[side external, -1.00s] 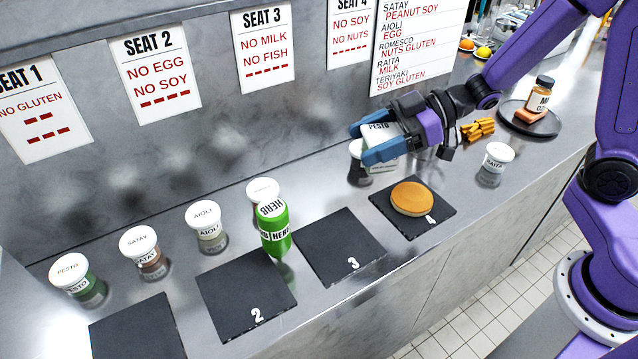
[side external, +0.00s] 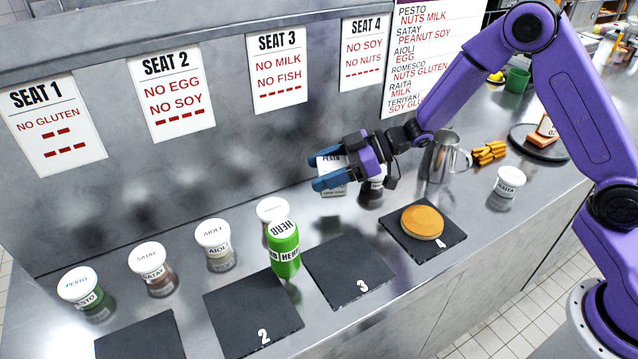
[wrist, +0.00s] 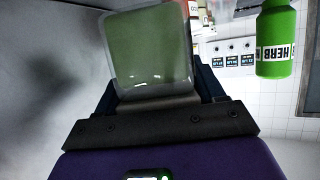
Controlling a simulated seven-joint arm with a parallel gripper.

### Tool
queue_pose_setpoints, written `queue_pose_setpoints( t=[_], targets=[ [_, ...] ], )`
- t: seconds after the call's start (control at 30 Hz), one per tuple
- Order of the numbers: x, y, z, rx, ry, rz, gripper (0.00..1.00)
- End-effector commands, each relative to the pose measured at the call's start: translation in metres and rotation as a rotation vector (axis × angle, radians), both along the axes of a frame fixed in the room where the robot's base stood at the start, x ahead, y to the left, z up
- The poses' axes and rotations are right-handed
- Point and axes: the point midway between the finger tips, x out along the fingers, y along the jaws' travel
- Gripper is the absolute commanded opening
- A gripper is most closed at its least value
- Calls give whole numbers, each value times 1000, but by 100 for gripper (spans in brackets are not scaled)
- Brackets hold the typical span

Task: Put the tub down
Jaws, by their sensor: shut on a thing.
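My gripper (side external: 318,174) is shut on a pesto tub (side external: 334,190), with its blue fingers around it. The tub's printed lid and lower label show in the side external view. In the wrist view the held tub (wrist: 150,55) looks clear with green contents. It is at the back of the counter, left of a dark-filled tub (side external: 371,194). I cannot tell whether its base touches the counter. Another pesto tub (side external: 80,287) stands at the far left.
The green herb bottle (side external: 284,250) stands left of slate 3 (side external: 335,270). Slate 4 (side external: 455,248) bears a round bun (side external: 422,222). A steel pitcher (side external: 438,160) and the raita tub (side external: 508,185) stand to the right. Counter between the herb bottle and my gripper is clear.

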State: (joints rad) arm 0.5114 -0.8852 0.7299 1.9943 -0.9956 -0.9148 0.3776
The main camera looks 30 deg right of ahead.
Motion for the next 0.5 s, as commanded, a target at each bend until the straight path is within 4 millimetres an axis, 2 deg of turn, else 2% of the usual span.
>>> queue_pose_setpoints(
  t=[0.27,0.5],
  targets=[
    [11,5,-15,1,0,0,31],
    [11,6,-42,1,1,1,31]
  ],
)
